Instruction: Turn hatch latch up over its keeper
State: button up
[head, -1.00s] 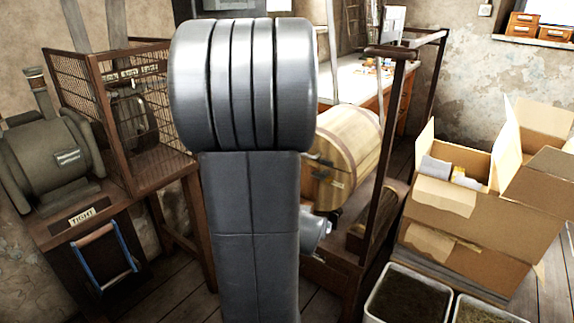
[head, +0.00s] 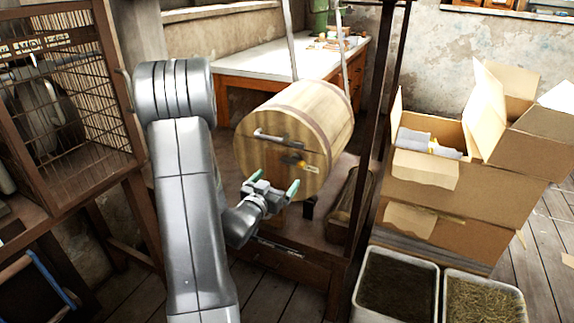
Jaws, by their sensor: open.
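A wooden barrel (head: 325,115) lies on its side in the middle of the head view, with its flat end facing me. A silver bar handle (head: 275,137) crosses the upper part of that end. Below it is a small dark latch (head: 291,160) with a yellow part beside it; the keeper is too small to tell apart. My gripper (head: 270,186) is in front of and below the latch. Its green-tipped fingers are spread, with nothing between them. It appears apart from the latch, though the gap is hard to judge.
A dark wooden frame post (head: 382,110) stands right of the barrel. A wire-mesh cage (head: 60,110) is at left, near my arm. Cardboard boxes (head: 470,200) and bins of dark and straw-coloured material (head: 398,288) stand at right. A white-topped bench (head: 270,62) is behind.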

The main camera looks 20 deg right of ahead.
aim_at(291, 163)
jog(key=x, duration=1)
jog(key=shift+w+d+b, duration=0.15)
jog(key=shift+w+b, duration=0.1)
jog(key=shift+b, duration=0.15)
jog(key=c, duration=1)
